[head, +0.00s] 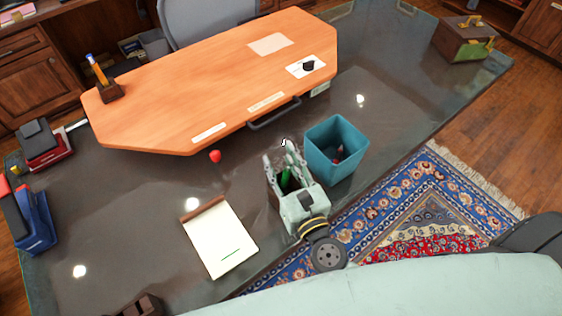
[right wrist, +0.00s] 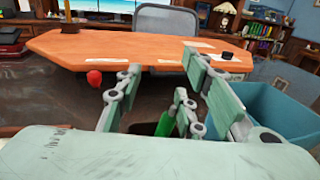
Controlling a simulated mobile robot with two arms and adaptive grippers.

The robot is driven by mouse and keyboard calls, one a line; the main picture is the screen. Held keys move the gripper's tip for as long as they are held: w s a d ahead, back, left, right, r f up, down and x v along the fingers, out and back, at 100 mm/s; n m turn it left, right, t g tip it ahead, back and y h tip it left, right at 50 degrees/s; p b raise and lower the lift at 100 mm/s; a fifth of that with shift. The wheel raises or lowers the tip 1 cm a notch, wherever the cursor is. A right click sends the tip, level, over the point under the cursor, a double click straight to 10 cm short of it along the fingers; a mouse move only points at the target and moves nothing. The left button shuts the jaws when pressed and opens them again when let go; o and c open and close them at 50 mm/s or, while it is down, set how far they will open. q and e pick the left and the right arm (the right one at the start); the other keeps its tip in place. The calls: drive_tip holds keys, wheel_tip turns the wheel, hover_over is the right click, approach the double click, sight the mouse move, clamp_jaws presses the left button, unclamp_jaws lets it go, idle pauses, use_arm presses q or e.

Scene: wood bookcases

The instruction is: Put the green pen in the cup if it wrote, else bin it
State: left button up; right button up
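My right gripper (head: 283,164) is above the dark glass tabletop, with the green pen (head: 287,178) between its fingers. In the right wrist view the green pen (right wrist: 165,123) shows low between the fingers, partly hidden by them. The gripper seems shut on it, though the contact is not clear. A notepad (head: 215,232) carries a short green line (head: 230,255). A brown pen cup (head: 111,92) with an orange and a blue pen stands on the left of the orange desk pad. A teal bin (head: 350,132) stands just right of the gripper, with something small inside.
The orange desk pad (head: 180,100) has a handle, papers and a small black object (head: 308,66). A red ball-like thing (head: 215,156) lies near its front edge. A wooden box (head: 466,40) is far right. Stapler-like items (head: 40,145) stand left. Glass around the notepad is clear.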

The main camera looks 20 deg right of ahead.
drive_tip(key=shift+s, duration=0.15)
drive_tip(key=s+d, duration=0.1)
drive_tip(key=s, duration=1)
drive_tip(key=shift+s, duration=0.4)
